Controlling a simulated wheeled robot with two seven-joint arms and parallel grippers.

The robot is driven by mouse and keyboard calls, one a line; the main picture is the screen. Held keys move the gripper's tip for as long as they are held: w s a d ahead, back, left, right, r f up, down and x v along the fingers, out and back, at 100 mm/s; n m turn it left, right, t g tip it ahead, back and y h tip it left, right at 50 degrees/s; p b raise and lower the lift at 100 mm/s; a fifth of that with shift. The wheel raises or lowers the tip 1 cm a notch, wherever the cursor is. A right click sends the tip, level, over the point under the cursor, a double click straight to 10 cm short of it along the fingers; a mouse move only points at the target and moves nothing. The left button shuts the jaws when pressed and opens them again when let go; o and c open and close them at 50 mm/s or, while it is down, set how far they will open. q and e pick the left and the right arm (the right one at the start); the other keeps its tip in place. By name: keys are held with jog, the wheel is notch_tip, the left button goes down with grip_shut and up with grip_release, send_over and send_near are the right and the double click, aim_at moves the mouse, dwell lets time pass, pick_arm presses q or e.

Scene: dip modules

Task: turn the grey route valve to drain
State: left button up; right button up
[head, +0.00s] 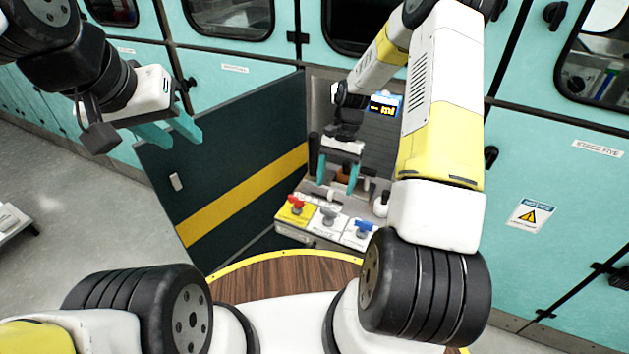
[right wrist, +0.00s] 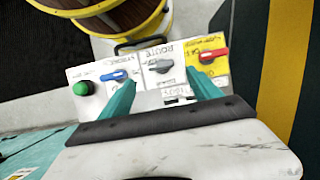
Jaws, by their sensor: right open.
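The grey route valve (head: 329,214) sits on the white middle section of a small control panel, between a red-handled valve (head: 295,204) on yellow and a blue-handled valve (head: 362,228). In the right wrist view the grey valve (right wrist: 160,66) lies under the word ROUTE, its handle roughly crosswise; I cannot read the drain mark for sure. My right gripper (head: 340,182) is open and empty above the panel. Its fingers (right wrist: 160,86) appear either side of the grey valve in the wrist view, apart from it. My left gripper (head: 178,138) is open and empty, far left of the panel.
A dark panel door with a yellow stripe (head: 245,190) stands left of the control panel. A green button (right wrist: 83,88) is beside the blue valve. A lit display (head: 386,106) is behind. A round wooden top (head: 290,274) lies in front. Teal cabinets surround.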

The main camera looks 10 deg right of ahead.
aim_at(329, 208)
jog(key=x, duration=0.8)
jog(key=shift+a+f, duration=0.1)
jog(key=shift+f, duration=0.05)
jog(key=c, duration=1.4)
